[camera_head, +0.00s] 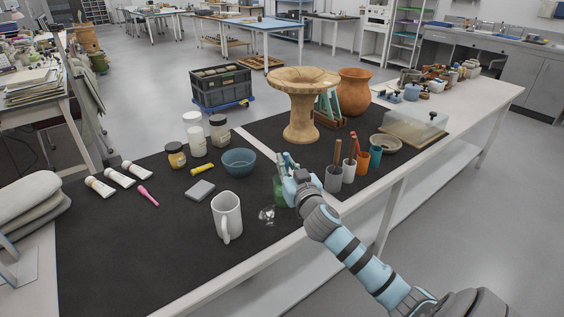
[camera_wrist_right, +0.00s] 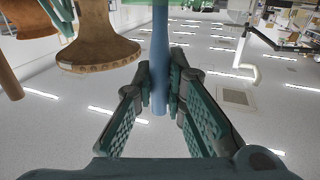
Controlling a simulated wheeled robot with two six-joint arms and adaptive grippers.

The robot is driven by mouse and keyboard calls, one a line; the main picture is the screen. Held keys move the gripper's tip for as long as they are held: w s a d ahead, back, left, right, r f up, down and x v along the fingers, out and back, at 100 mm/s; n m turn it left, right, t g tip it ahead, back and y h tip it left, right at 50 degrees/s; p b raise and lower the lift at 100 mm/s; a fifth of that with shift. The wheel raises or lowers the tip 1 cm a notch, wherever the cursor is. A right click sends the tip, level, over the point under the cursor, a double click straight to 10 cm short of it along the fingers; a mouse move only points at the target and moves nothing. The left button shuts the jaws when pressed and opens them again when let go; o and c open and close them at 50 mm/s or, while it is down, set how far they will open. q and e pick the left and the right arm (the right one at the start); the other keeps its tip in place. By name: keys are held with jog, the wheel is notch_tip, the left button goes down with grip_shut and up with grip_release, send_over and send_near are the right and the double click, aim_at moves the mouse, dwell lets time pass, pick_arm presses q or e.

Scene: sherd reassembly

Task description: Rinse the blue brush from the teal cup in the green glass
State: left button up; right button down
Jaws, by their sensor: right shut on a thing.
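My right gripper (camera_head: 288,172) is just above and beside the green glass (camera_head: 279,193), hiding part of it. In the right wrist view, the right gripper (camera_wrist_right: 161,100) is shut on the blue brush (camera_wrist_right: 159,50), gripping its blue handle. The handle runs up to a green see-through surface (camera_wrist_right: 195,4) at the top edge of that view. The bristles do not show, so I cannot tell whether they are inside the glass. My left gripper is not in view.
A dark grey cup (camera_head: 333,179) and a white cup (camera_head: 349,172) with brushes stand right of the gripper. A clear object (camera_head: 268,215), a white mug (camera_head: 227,216) and a blue bowl (camera_head: 239,162) are nearby. A clay pedestal (camera_head: 301,110) stands behind.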

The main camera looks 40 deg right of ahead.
jog(key=shift+w+d, duration=0.35)
jog(key=shift+d, duration=0.1)
jog(key=shift+w+a+f, duration=0.1)
jog(key=shift+a+f, duration=0.05)
jog(key=shift+a, duration=0.05)
jog(key=shift+w+a, duration=0.1)
jog(key=shift+a, duration=0.25)
jog(key=shift+r+p, duration=0.45)
jog(key=shift+p, duration=0.15)
jog(key=shift+r+p, duration=3.75)
jog(key=shift+r, duration=0.25)
